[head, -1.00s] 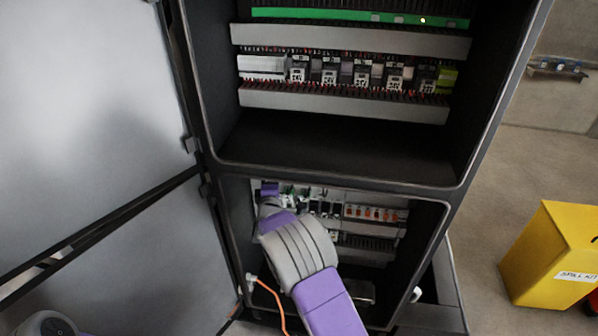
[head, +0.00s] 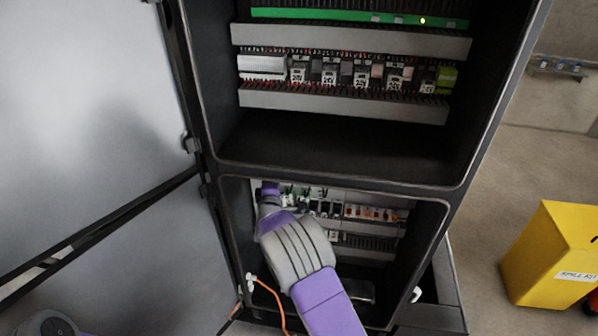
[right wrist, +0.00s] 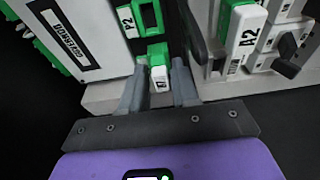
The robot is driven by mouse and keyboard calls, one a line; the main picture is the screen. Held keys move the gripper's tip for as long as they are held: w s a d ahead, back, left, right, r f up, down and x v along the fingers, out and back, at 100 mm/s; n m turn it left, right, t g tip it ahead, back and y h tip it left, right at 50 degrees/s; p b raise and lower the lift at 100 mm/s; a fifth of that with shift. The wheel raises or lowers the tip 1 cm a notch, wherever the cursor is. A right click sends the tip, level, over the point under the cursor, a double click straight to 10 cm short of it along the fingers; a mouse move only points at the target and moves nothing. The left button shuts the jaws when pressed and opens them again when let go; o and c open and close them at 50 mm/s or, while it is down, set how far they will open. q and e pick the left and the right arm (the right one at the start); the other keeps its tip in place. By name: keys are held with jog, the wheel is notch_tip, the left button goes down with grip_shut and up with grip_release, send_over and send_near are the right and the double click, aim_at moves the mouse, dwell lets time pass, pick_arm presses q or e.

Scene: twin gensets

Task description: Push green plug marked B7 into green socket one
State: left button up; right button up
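In the right wrist view, my right gripper (right wrist: 160,82) has its two fingers on either side of a small green plug (right wrist: 157,56) with a white, marked face. The fingers appear closed on its sides; the marking is too small to read surely. The plug points toward a green socket (right wrist: 150,14) beside a white label P2. Whether its tip is inside or only in front of a socket cannot be told. In the head view, my right arm reaches into the lower cabinet bay and hides its gripper. My left gripper is not in view.
A white GOVERNOR module (right wrist: 75,35) stands left of the plug. A green-and-white block marked A2 (right wrist: 242,38) and a dark lever (right wrist: 287,55) are at right. The lower bay's frame (head: 330,182) surrounds the arm. An orange cable (head: 272,296) hangs at left.

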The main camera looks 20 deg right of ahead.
jog(key=shift+o, duration=1.2)
jog(key=shift+s, duration=0.1)
jog(key=v, duration=0.7)
jog(key=s+f+m+g+y+b, duration=0.1)
jog(key=s+f+m+g+y, duration=0.3)
jog(key=f, duration=0.6)
jog(key=s+f+m+g+b, duration=0.15)
jog(key=s+f, duration=0.35)
jog(key=f, duration=0.5)
jog(key=s+f+m+g+y+b, duration=0.1)
jog(key=s+f+m+g+b, duration=0.3)
jog(key=f, duration=0.6)
jog(key=s+a+f+m+g+y, duration=0.2)
jog(key=s+a+f, duration=0.1)
jog(key=s, duration=0.5)
jog(key=s+a+f+m+g+y, duration=0.2)
jog(key=s+a+f, duration=0.1)
jog(key=s, duration=0.4)
jog(key=s+a+f+m+g+y, duration=0.2)
jog(key=s+a+f, duration=0.2)
jog(key=s, duration=0.4)
jog(key=shift+s+f+g+b, duration=0.2)
jog(key=shift+s+g+b, duration=0.1)
jog(key=shift+g+b, duration=0.1)
